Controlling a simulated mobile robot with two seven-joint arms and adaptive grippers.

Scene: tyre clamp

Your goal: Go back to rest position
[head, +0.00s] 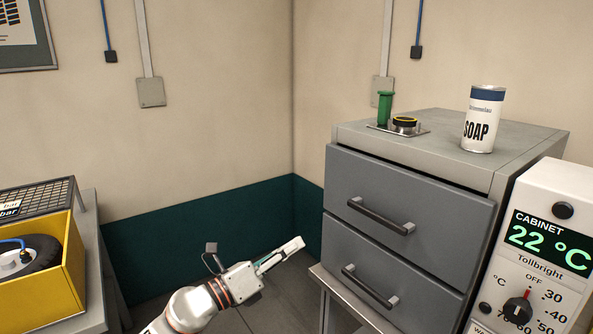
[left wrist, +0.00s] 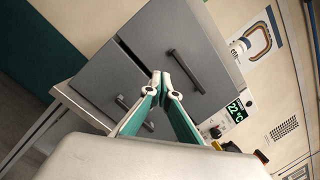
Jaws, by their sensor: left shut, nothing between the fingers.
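My left gripper (head: 281,254) reaches in from the bottom of the head view, in front of the dark green wall band and left of the grey drawer cabinet (head: 405,195). Its fingers are shut with nothing between them. In the left wrist view the fingertips (left wrist: 161,76) meet in front of the cabinet's drawer faces (left wrist: 125,70), apart from the handles as far as I can tell. Both drawers look closed. My right gripper is not in view.
A soap can (head: 483,119), a green cylinder (head: 385,107) and a yellow-black round part (head: 404,123) stand on the cabinet. A white temperature panel (head: 540,250) is at the right. A yellow box (head: 52,285) with a tyre (head: 30,257) is at the left. Floor shows between.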

